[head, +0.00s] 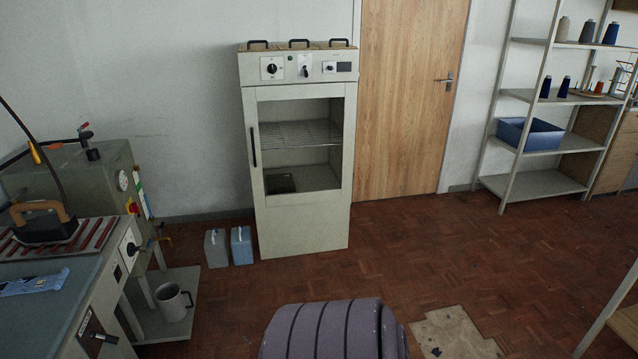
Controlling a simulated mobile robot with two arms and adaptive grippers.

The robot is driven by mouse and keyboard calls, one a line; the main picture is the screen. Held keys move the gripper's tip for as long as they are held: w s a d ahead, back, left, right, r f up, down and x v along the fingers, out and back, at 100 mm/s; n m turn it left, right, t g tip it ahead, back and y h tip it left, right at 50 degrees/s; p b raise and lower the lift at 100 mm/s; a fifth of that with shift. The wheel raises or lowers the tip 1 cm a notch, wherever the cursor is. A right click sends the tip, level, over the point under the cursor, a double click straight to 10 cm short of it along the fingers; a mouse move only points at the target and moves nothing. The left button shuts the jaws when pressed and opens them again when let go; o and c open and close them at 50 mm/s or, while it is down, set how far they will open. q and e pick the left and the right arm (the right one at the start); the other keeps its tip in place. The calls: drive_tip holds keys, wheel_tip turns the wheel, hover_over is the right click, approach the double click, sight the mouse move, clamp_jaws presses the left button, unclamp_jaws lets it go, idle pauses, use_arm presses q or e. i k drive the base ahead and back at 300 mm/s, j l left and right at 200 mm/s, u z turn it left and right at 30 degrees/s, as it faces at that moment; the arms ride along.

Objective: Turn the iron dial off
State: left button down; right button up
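An iron (45,222) with a tan handle and dark body stands on a red-striped rest (88,238) at the left, with a dark cord rising from it. On the front panel below it, a black knob (133,248) sits on a white plate. Neither of my grippers is in view.
A grey boiler unit (85,170) stands behind the iron. Two canisters (229,247) and an oven cabinet (300,220) stand by the wall. The brown floor (450,260) at centre right is mostly clear.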

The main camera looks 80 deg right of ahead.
sight(130, 249)
drive_tip(key=z, duration=1.45)
drive_tip(key=i+l, duration=0.15)
drive_tip(key=i, duration=0.25)
drive_tip(key=i+l+u, duration=0.15)
drive_tip(key=i, duration=0.2)
drive_tip(key=i+l, duration=0.15)
drive_tip(key=i, duration=0.2)
drive_tip(key=i+u, duration=0.05)
